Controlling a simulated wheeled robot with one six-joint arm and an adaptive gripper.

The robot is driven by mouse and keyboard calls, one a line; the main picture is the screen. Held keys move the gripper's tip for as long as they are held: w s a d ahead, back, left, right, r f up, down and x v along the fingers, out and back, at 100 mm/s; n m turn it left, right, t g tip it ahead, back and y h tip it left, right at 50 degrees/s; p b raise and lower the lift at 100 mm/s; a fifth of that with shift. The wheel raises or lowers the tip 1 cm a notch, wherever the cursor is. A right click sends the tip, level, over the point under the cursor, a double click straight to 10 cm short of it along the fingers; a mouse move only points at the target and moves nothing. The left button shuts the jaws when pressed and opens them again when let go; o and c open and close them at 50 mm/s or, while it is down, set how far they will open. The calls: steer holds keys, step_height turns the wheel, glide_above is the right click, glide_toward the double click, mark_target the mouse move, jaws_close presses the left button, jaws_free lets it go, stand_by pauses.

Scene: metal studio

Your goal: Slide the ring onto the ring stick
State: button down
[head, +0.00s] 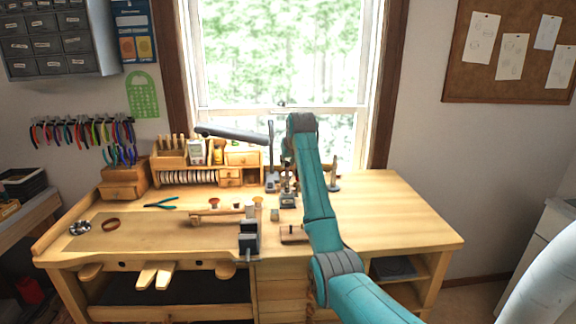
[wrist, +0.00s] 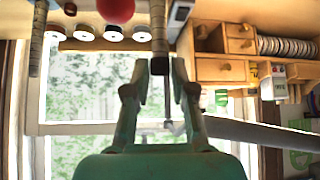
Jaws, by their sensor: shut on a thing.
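In the head view my arm hides the gripper and the ring.
A second banded stick (wrist: 38,45), white discs (wrist: 84,32) and a red ball (wrist: 115,9) are nearby. A lamp arm (head: 232,133) and the small drawers (head: 242,158) stand left of my arm. A vise (head: 249,237) is at the bench front. The bench's right side (head: 400,215) is clear.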

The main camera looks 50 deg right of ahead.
steer(key=shift+r, duration=0.3)
step_height(320, 180, up, 2)
steer(key=shift+r, duration=0.15)
stand_by(0.6)
